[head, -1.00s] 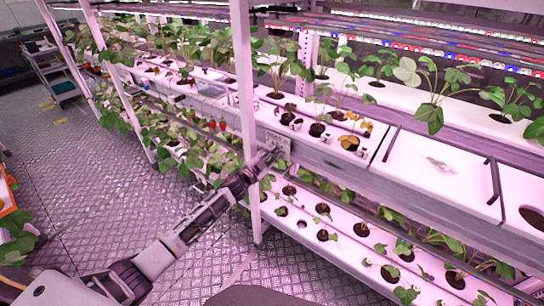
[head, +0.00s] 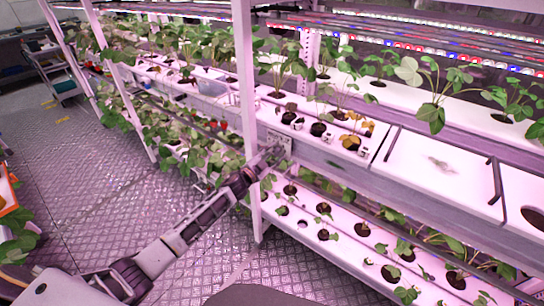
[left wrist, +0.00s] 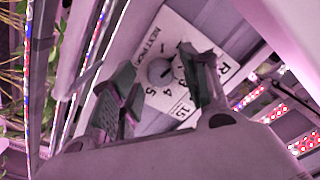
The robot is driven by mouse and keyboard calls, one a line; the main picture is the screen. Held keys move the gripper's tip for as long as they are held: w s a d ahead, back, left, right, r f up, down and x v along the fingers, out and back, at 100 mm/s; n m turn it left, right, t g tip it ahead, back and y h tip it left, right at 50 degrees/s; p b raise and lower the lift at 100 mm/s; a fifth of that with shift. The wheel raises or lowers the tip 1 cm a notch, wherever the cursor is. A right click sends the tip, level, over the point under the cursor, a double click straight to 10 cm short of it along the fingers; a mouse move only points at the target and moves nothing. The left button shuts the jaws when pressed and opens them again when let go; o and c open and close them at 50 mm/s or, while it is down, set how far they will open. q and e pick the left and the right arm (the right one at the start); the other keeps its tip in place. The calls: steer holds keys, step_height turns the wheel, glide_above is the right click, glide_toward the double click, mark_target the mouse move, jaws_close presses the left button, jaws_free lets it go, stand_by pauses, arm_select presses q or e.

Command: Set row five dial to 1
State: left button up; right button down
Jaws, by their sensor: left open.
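The dial's white plate (head: 279,143) is on the front edge of the middle shelf, beside a white rack post. In the left wrist view the plate (left wrist: 178,33) carries black lettering and numbers, with 4 and 5 readable below the knob. The round grey dial knob (left wrist: 159,72) shows between my fingers; its exact setting is not clear. My left gripper (head: 271,156) is at the plate in the head view. In the left wrist view its two dark fingers (left wrist: 160,88) are open on either side of the knob; contact cannot be told. One finger hides some numbers.
The white rack post (head: 247,100) stands just left of the gripper. Strawberry plants (head: 200,150) hang along the rack to the left. A lower planting shelf (head: 340,250) runs below the arm. The metal floor (head: 90,200) at left is largely clear.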

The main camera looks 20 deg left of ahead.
arm_select(q)
steer(key=shift+s, duration=0.1)
steer(key=v, duration=1.1)
steer(key=shift+s, duration=0.35)
stand_by(0.4)
steer(key=shift+a, duration=0.15)
stand_by(0.3)
